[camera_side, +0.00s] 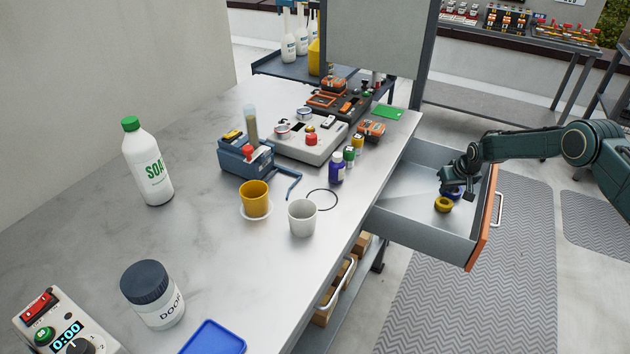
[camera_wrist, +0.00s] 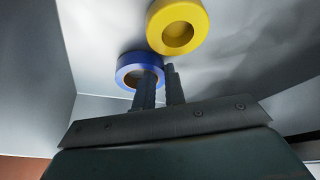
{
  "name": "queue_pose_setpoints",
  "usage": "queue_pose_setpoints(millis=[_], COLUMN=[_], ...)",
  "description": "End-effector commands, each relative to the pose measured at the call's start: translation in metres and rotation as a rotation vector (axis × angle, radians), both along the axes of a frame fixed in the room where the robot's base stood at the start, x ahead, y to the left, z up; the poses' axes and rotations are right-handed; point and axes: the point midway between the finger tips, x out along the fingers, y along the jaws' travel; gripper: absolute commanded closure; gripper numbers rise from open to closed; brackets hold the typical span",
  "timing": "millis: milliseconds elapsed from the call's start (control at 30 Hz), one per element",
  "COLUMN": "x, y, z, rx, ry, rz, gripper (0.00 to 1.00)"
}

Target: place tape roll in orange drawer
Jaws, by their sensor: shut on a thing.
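The orange drawer (camera_side: 484,222) is pulled open at the right side of the workbench. Its front is orange and its inside is grey. My gripper (camera_side: 454,186) reaches down into it and is shut on a blue tape roll (camera_side: 457,196). In the wrist view, my fingers (camera_wrist: 159,78) pinch the near right wall of the blue roll (camera_wrist: 127,74), one in its hole and one outside. I cannot tell whether the blue roll touches the drawer floor. A yellow tape roll (camera_side: 443,204) lies flat in the drawer close beside it; it also shows in the wrist view (camera_wrist: 158,24).
The drawer's left part is bare. On the bench stand a white cup (camera_side: 302,218), a yellow cup (camera_side: 255,197), a purple bottle (camera_side: 336,168), a soap bottle (camera_side: 148,165) and several devices.

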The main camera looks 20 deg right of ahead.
Motion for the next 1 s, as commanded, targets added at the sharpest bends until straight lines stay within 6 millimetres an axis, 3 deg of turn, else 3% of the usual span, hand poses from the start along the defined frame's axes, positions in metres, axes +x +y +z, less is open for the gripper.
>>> queue_pose_setpoints(millis=[200, 233, 300, 333, 667, 1000], x=[0.0, 0.0, 0.0, 0.0, 0.0, -0.005], y=[0.0, 0.0, 0.0, 0.0, 0.0, 0.001], z=[-0.003, -0.003, -0.002, -0.002, -0.001, 0.015], rx=[0.0, 0.0, 0.0, 0.0, 0.0, 0.0], ry=[0.0, 0.0, 0.0, 0.0, 0.0, -0.002], rz=[0.0, 0.0, 0.0, 0.0, 0.0, 0.0], gripper=[1.0, 0.82, 0.69, 0.66, 0.66, 0.66])
